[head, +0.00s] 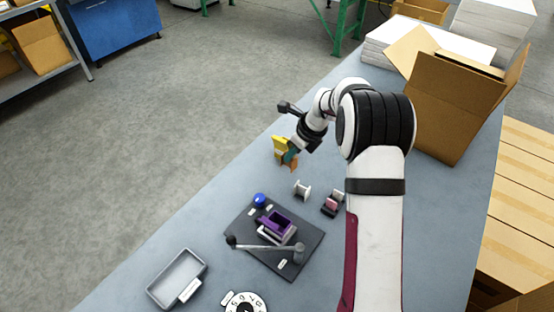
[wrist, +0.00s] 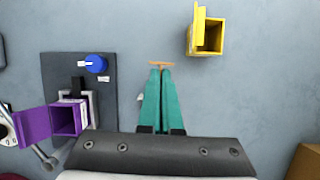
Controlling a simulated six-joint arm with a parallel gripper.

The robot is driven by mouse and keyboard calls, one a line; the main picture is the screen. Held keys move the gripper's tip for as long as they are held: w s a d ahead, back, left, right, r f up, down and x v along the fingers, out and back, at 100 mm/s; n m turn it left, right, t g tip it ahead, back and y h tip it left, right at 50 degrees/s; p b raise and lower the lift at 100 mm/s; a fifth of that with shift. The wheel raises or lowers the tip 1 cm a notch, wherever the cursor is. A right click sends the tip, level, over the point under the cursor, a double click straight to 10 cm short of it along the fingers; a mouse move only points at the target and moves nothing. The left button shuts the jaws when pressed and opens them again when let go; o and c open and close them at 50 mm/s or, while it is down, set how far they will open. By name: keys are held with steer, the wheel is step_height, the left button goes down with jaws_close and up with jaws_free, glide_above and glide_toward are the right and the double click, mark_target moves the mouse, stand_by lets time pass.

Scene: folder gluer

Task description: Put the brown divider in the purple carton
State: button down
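The brown divider (wrist: 161,64) is seen edge-on at my gripper's teal fingertips in the wrist view. My gripper (wrist: 160,72) is shut on it; the divider also shows beside the fingers in the head view (head: 289,166). The purple carton (head: 275,223) sits open in a holder on a dark plate, to the lower left of my gripper in the head view. In the wrist view the purple carton (wrist: 68,119) is left of my fingers, with a flap out to the left. My gripper and the divider are well apart from it.
A yellow carton (wrist: 207,38) stands close to my gripper. The dark plate (head: 300,262) bears a blue knob (head: 260,200) and a lever (head: 265,246). A white spool (head: 302,190), a pink-and-black item (head: 332,204) and a grey tray (head: 177,279) are nearby. A cardboard box (head: 448,110) stands behind.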

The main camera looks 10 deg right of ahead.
steer(key=s+d+r, duration=0.3)
steer(key=d+r, duration=0.1)
steer(key=d, duration=0.2)
steer(key=s+a, duration=1.2)
steer(key=s, duration=0.2)
steer(key=shift+n, duration=0.3)
steer(key=shift+d+f, duration=0.1)
steer(key=shift+f, duration=3)
steer(key=c, duration=1)
jaws_free()
step_height(320, 180, up, 10)
